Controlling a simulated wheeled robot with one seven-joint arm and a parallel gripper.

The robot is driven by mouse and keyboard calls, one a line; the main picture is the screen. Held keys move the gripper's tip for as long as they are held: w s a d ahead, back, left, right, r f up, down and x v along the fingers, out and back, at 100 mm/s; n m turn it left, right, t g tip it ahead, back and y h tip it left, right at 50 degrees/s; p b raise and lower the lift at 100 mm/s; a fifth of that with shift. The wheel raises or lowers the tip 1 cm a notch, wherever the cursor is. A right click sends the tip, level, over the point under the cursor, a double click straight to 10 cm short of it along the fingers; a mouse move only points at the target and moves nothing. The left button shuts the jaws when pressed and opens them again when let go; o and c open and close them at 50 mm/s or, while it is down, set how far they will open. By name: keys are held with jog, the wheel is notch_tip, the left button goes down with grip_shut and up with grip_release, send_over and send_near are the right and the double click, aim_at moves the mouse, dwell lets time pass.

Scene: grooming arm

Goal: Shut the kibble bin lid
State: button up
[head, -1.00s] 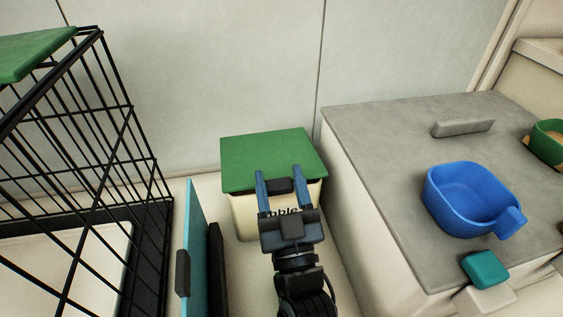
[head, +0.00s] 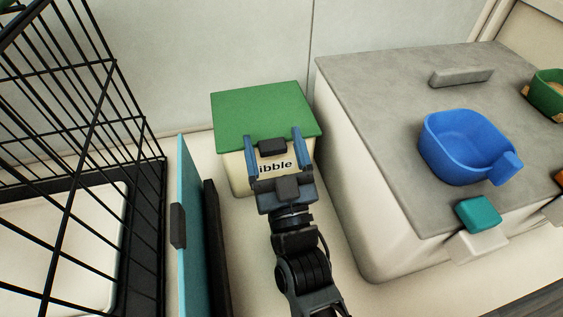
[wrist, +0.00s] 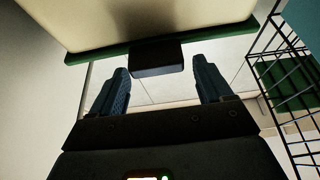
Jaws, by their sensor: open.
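The kibble bin (head: 238,174) is a cream box with "ibble" readable on its front. Its green lid (head: 262,108) lies flat across the top, and no gap shows under it in the head view. A dark handle (head: 272,146) sits at the lid's front edge; it also shows in the wrist view (wrist: 157,57), beside the green lid edge (wrist: 90,56). My gripper (head: 273,134) is open at the bin's front, one finger on each side of the handle. In the wrist view the fingers (wrist: 160,72) stand apart from the handle, with nothing between them gripped.
A black wire crate (head: 85,130) stands at left, with a teal panel (head: 190,220) between it and the bin. At right, a grey-topped counter (head: 375,110) holds a blue bowl (head: 465,148) and a green bowl (head: 549,92). A teal block (head: 478,214) is at its front.

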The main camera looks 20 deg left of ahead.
jog(key=s+d+f+p, duration=0.1)
jog(key=s+d+p, duration=0.2)
jog(key=s+d, duration=0.5)
jog(key=s, duration=0.4)
jog(key=shift+s+d+f, duration=0.1)
jog(key=shift+d+f, duration=0.05)
jog(key=s+d+f+m+h, duration=0.1)
jog(key=s+d+m+h, duration=0.1)
jog(key=s+d+h, duration=0.45)
jog(key=s+d+f+m+h, duration=0.1)
jog(key=s+d+m, duration=0.15)
jog(key=d, duration=0.75)
jog(key=s+d+r+m+g+h, duration=0.35)
jog(key=s+d+r+h, duration=0.2)
jog(key=s+d, duration=0.65)
notch_tip(320, 180, up, 28)
jog(key=a+n+p, duration=0.1)
jog(key=p, duration=2.6)
jog(key=shift+s+a+f, duration=0.15)
jog(key=shift+s+a, duration=0.15)
jog(key=shift+g, duration=0.25)
